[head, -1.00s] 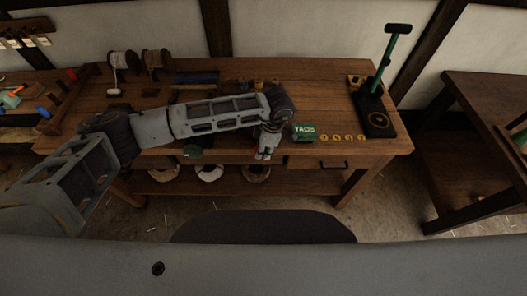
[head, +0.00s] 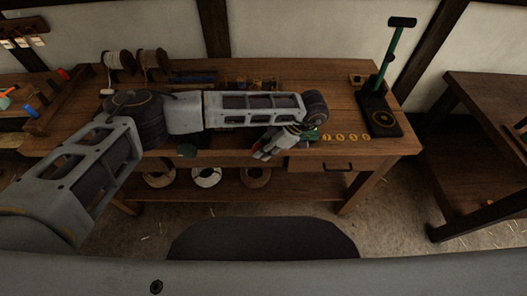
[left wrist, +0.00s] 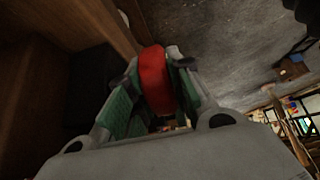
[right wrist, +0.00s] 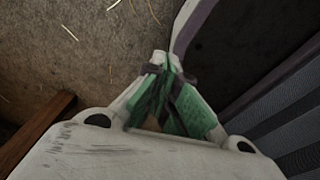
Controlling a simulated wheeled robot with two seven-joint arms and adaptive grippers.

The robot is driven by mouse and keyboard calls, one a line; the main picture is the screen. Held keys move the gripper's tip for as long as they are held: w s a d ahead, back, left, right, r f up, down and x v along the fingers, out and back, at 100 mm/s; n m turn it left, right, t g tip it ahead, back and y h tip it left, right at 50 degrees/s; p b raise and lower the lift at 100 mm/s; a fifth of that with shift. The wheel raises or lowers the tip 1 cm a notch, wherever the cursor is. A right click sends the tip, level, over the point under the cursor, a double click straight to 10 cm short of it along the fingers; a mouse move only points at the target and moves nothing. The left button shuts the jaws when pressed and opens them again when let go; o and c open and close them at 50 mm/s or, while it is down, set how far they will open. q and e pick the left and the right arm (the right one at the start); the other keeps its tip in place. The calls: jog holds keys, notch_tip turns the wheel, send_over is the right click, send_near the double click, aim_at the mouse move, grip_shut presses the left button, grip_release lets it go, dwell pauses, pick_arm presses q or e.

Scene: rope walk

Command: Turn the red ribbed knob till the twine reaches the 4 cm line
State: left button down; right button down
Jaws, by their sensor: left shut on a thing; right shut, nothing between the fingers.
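The red knob (left wrist: 155,82) stands between the fingers of my left gripper (left wrist: 157,78) in the left wrist view. The gripper is shut on it. In the head view my left gripper (head: 262,152) is at the front edge of the workbench (head: 225,150), tilted down and to the left. The knob's ribs cannot be made out. I cannot make out the twine or the 4 cm line in any view. My right gripper (right wrist: 166,85) shows in the right wrist view, shut and empty, above the floor.
A green box (head: 312,136) is partly covered by my left wrist. Several yellow discs (head: 347,137) lie to its right. A green-posted stand (head: 378,115) is at the bench's right end. Two spools (head: 120,62) stand at the back left. A drawer (head: 320,164) is below the top.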

dwell(0.4)
pick_arm(q)
jog(key=c, duration=1.6)
grip_release()
jog(key=shift+o, duration=0.2)
jog(key=v, duration=1.2)
